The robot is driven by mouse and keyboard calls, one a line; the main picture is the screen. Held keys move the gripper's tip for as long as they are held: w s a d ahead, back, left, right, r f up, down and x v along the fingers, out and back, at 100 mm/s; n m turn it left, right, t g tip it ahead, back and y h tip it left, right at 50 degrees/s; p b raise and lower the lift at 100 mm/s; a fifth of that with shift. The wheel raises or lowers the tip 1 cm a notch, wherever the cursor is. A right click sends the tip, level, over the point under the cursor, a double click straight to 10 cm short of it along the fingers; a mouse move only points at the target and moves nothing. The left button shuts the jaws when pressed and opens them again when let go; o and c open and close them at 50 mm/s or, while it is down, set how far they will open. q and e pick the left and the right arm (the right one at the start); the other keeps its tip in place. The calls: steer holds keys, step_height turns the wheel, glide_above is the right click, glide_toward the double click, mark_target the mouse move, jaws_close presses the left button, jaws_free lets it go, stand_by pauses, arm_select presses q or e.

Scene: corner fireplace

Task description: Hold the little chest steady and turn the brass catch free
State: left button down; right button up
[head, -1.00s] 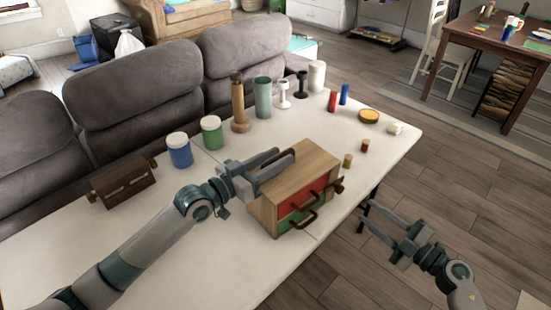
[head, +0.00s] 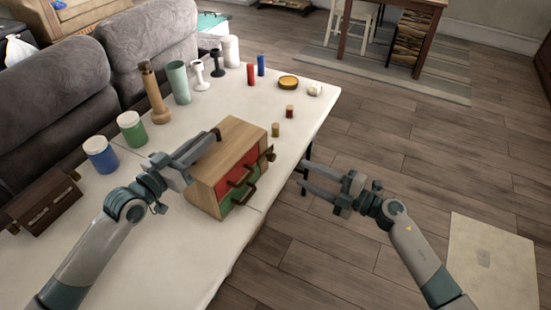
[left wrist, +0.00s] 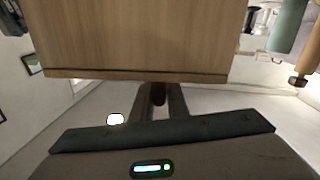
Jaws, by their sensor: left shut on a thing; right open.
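The little chest (head: 240,137) is a light wooden box on the white table, with a red drawer (head: 243,168) above a green drawer (head: 240,201), each with a dark pull. A small brownish catch (head: 268,154) sits at the upper right edge of its front. My left gripper (head: 207,141) is shut on the dark brown handle (head: 216,132) at the chest's top; the left wrist view shows the handle (left wrist: 159,99) between the fingers, beside the wooden surface. My right gripper (head: 306,178) is open and empty, right of the catch and apart from it, beyond the table edge.
A dark brown box (head: 42,207), a blue jar (head: 101,157) and a green jar (head: 132,130) stand left of the chest. Small cylinders (head: 276,130) stand behind it at right. More turned pieces stand farther back. Open floor lies right of the table (head: 309,118).

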mark_target(274, 158)
steer(key=n, duration=1.4)
steer(key=d+n, duration=0.1)
steer(key=n, duration=0.6)
steer(key=shift+s+d+r, duration=0.1)
steer(key=shift+s+r, duration=0.1)
steer(key=shift+s, duration=0.2)
steer(key=x, duration=1.2)
steer(key=shift+w, duration=0.1)
jaws_close()
